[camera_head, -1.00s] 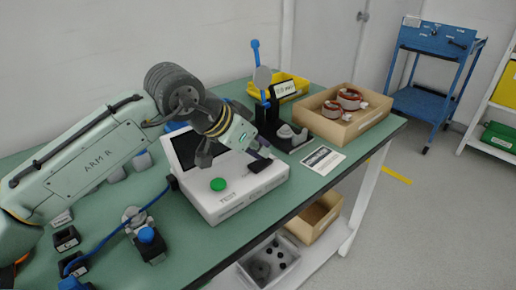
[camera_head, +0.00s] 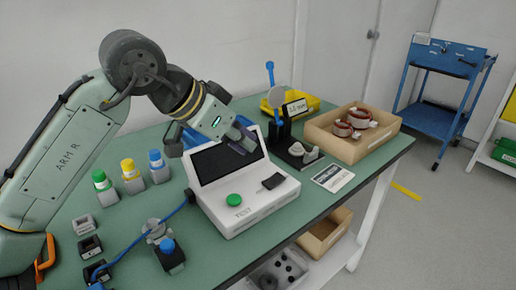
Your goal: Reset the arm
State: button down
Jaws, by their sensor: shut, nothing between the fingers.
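My arm reaches in from the left, bent at the elbow, over a green-topped workbench (camera_head: 135,215). My gripper (camera_head: 250,146) is shut and empty. It hangs in front of the dark screen of the white test unit (camera_head: 245,212), at the unit's upper right in the picture. I cannot tell whether it touches the unit. The unit's green button (camera_head: 233,200) and a small dark pad (camera_head: 273,181) are in plain view.
Green, yellow and blue-capped bottles (camera_head: 132,177) stand left of the unit. A blue-topped fixture (camera_head: 169,255) with a cable stands in front. A black stand (camera_head: 285,140) and a cardboard box (camera_head: 374,147) with copper-wound stators are to the right.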

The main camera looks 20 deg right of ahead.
jog(key=shift+a+r, duration=0.2)
jog(key=shift+a, duration=0.1)
